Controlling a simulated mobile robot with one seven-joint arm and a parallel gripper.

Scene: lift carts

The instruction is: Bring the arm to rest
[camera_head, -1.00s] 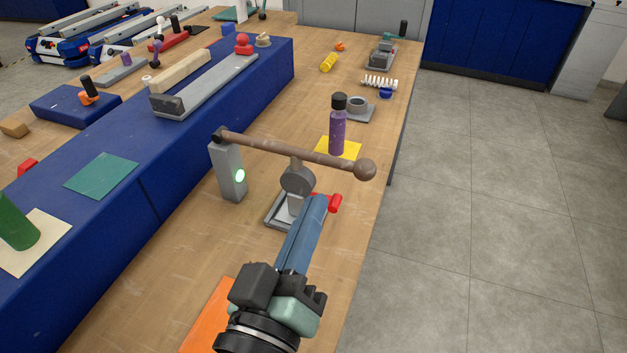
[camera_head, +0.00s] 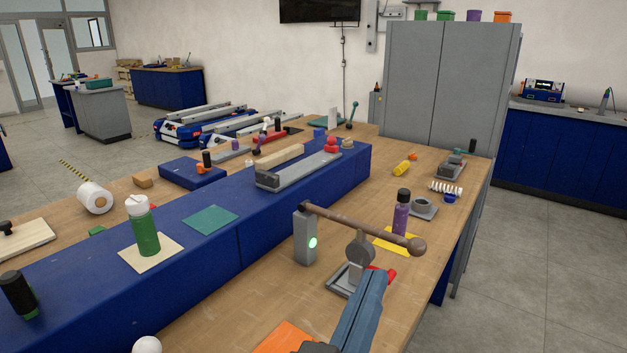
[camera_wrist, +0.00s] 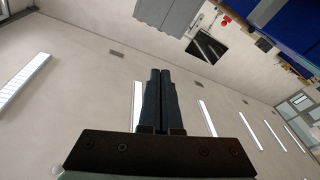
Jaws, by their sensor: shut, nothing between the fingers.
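My gripper (camera_head: 373,277) shows at the lower middle of the head view, its blue-grey fingers together and empty. It also shows in the wrist view (camera_wrist: 160,74), with the fingers closed side by side against a background of wall and ceiling lights. In the head view the fingertips appear just in front of the lever device's base (camera_head: 345,281); I cannot tell the gap. The lever (camera_head: 340,220) is a brown rod with a ball end, lying across a grey post (camera_head: 304,240) with a lit green lamp.
A long blue raised block (camera_head: 265,215) runs along the wooden bench (camera_head: 285,290). A purple bottle (camera_head: 401,217) stands on a yellow sheet behind the lever. A green bottle (camera_head: 145,230) stands on the blue block. Open floor (camera_head: 530,260) lies right of the bench.

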